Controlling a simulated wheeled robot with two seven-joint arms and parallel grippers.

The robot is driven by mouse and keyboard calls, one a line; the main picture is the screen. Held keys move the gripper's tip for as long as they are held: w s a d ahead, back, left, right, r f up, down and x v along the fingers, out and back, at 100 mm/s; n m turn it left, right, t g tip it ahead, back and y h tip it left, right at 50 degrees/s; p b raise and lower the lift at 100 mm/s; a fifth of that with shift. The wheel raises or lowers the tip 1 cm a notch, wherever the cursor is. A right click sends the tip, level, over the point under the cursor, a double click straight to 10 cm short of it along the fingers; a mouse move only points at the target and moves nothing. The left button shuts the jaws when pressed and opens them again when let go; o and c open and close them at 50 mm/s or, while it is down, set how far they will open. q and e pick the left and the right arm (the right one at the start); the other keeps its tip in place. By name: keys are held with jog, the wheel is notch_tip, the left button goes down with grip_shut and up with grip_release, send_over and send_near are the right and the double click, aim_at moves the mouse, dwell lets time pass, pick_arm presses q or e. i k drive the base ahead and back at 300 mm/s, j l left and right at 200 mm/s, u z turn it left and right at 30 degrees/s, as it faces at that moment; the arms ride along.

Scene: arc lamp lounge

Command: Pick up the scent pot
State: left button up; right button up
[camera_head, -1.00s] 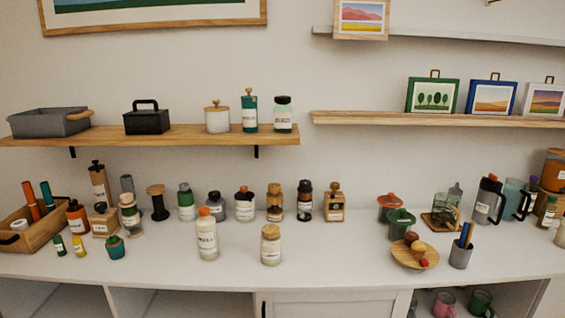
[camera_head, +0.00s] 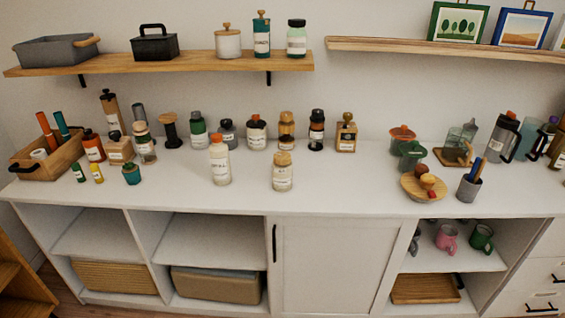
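No label that I can read marks the scent pot, so I cannot tell for sure which thing it is. A small round teal pot (camera_head: 132,174) stands at the front left of the white counter. A white lidded pot (camera_head: 228,42) with a wooden knob stands on the wooden wall shelf. Neither of my grippers is in view, and nothing is held in view.
The white counter (camera_head: 340,186) has several bottles and jars along its back, with free room in front. A wooden caddy (camera_head: 48,160) is at the left. A round wooden board (camera_head: 424,190) and a grey pen cup (camera_head: 468,188) are at the right. Open compartments lie below.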

aim_at(281, 175)
jog(key=i+l+u, duration=0.15)
jog(key=i+l, duration=0.95)
jog(key=l, duration=0.15)
